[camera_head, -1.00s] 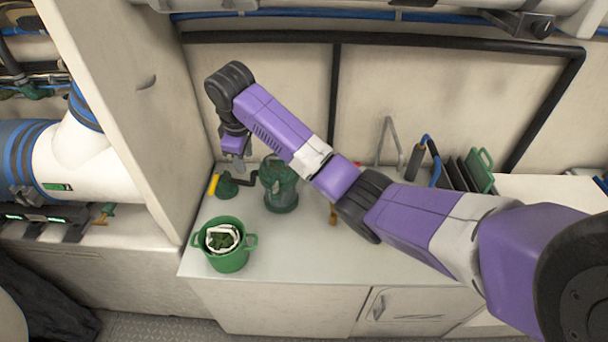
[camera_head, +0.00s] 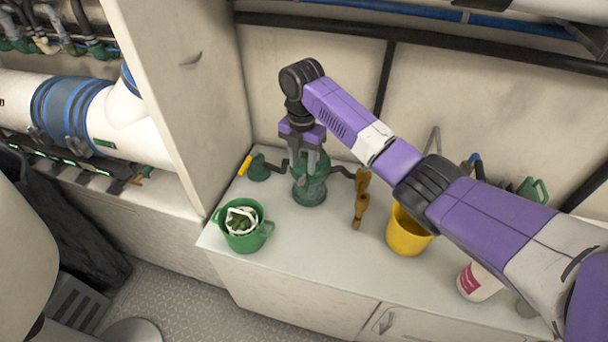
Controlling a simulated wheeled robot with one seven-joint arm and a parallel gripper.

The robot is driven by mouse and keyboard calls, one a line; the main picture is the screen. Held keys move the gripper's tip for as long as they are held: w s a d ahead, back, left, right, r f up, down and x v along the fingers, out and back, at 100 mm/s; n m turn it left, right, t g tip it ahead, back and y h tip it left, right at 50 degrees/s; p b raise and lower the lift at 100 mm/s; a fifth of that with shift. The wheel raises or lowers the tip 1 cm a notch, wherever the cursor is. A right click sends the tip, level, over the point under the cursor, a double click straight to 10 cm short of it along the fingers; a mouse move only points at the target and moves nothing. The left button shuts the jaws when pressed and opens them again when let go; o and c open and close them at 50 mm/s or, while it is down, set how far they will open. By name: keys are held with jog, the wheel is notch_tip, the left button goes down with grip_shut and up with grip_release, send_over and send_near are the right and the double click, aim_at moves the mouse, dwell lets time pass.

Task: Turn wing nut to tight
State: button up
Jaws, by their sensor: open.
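A green cylindrical housing (camera_head: 309,188) stands upright on the white counter, with dark pipes joining it on both sides. My gripper (camera_head: 306,160) points down at the top of this housing, with its two grey fingers apart at the housing's upper part. I cannot tell whether the fingers touch it. The wing nut itself cannot be made out; the gripper covers the housing's top. A smaller green fitting with a yellow handle (camera_head: 245,166) sits to the left of the housing.
A green bucket (camera_head: 265,232) with a white-lined top stands at the counter's front left. A tall panel (camera_head: 195,95) rises at left.

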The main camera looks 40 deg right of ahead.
aim_at(302, 178)
notch_tip(302, 178, down, 6)
jog(key=shift+r+p, duration=0.1)
jog(key=shift+p, duration=0.2)
jog(key=shift+c, duration=0.2)
grip_shut()
